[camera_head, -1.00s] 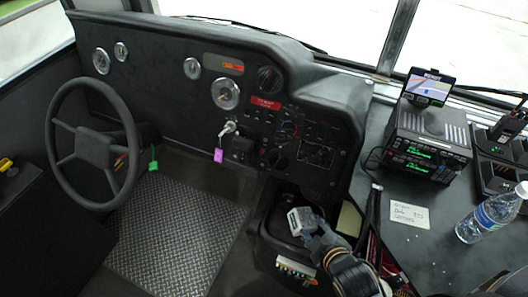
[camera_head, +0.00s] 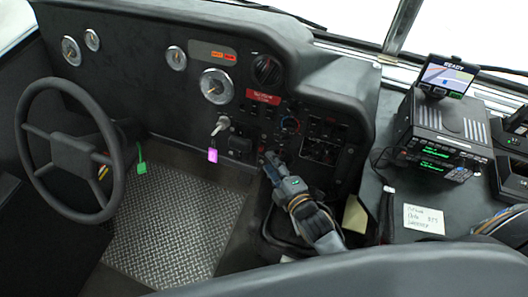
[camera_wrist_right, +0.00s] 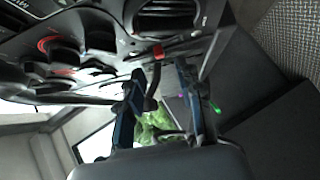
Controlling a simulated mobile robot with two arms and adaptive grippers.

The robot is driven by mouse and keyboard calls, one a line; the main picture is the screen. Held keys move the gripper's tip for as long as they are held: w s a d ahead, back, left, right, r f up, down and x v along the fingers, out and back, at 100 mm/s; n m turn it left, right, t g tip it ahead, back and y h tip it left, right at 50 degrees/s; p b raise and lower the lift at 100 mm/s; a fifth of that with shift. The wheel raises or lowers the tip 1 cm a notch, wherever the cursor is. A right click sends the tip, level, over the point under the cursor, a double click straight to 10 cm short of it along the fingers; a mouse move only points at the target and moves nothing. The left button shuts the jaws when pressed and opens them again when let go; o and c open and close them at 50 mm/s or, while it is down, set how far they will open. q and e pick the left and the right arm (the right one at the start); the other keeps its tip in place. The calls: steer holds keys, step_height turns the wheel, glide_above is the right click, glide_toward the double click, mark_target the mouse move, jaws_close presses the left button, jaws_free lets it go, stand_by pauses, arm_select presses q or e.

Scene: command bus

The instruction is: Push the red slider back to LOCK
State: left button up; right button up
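In the right wrist view, a small red piece (camera_wrist_right: 158,52) shows below the dash panel, at the end of a dark bar. It looks like the red slider, but its LOCK marking cannot be read. My right gripper (camera_wrist_right: 160,72) has its two fingers apart, one on each side of the dark bar, with the red piece just beyond the tips. I cannot tell whether they touch. In the head view, my right gripper (camera_head: 272,166) is at the lower edge of the switch panel (camera_head: 320,140), and the slider there is hidden or too small to make out. My left gripper is not in view.
The ignition key with a purple tag (camera_head: 212,155) hangs left of my right gripper. The steering wheel (camera_head: 70,150) is at the far left. A radio unit (camera_head: 440,140) and a paper note (camera_head: 424,219) are on the right console. The metal floor plate (camera_head: 165,220) is clear.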

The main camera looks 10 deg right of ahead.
mark_target(261, 151)
steer(key=x, duration=0.4)
steer(key=shift+w, duration=0.4)
steer(key=shift+w+a+f, duration=0.1)
steer(key=shift+w, duration=0.05)
steer(key=shift+c, duration=1.3)
jaws_close()
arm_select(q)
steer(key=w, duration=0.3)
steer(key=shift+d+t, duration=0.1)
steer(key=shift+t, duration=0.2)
arm_select(e)
steer(key=shift+f, duration=0.1)
